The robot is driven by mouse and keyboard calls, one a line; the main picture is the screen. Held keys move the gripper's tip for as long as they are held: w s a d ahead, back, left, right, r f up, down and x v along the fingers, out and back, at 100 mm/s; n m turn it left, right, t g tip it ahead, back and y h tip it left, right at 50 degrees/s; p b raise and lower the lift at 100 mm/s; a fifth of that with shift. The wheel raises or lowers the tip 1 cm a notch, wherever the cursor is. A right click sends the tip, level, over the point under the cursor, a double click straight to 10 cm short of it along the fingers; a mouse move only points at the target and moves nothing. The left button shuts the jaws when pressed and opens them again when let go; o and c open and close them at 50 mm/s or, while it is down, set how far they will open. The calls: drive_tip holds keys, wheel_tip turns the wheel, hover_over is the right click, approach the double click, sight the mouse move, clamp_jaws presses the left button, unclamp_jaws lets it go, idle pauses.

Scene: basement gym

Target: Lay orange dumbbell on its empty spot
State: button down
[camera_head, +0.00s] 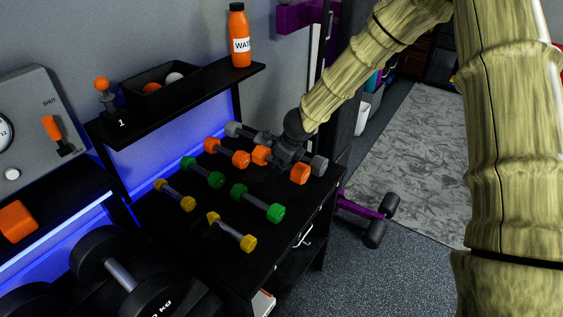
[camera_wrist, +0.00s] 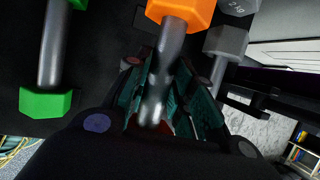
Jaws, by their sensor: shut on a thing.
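The orange dumbbell (camera_head: 300,174) has two orange heads, and its grey handle is partly hidden by my gripper (camera_head: 284,158). In the wrist view its handle (camera_wrist: 166,70) runs between the teal finger pads of my gripper (camera_wrist: 165,100), which is shut on it. It is at or just above the black rack top, in line with the other orange dumbbell (camera_head: 226,153). Whether it touches the rack cannot be told. It lies between a green dumbbell (camera_head: 258,203) and a grey dumbbell (camera_head: 319,165). The spot beneath it is hidden.
More green (camera_head: 202,172), yellow (camera_head: 231,231) and grey (camera_head: 234,129) dumbbells lie on the rack (camera_head: 178,240). A shelf (camera_head: 195,105) above carries an orange bottle (camera_head: 239,40) and a black box (camera_head: 148,92). A purple dumbbell (camera_head: 362,208) is right of the rack.

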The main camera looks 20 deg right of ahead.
drive_tip(key=shift+w+f+b, duration=0.1)
drive_tip(key=shift+f+b, duration=2.25)
drive_tip(key=shift+f, duration=0.75)
drive_tip(key=c, duration=1.1)
unclamp_jaws()
drive_tip(key=shift+c, duration=0.2)
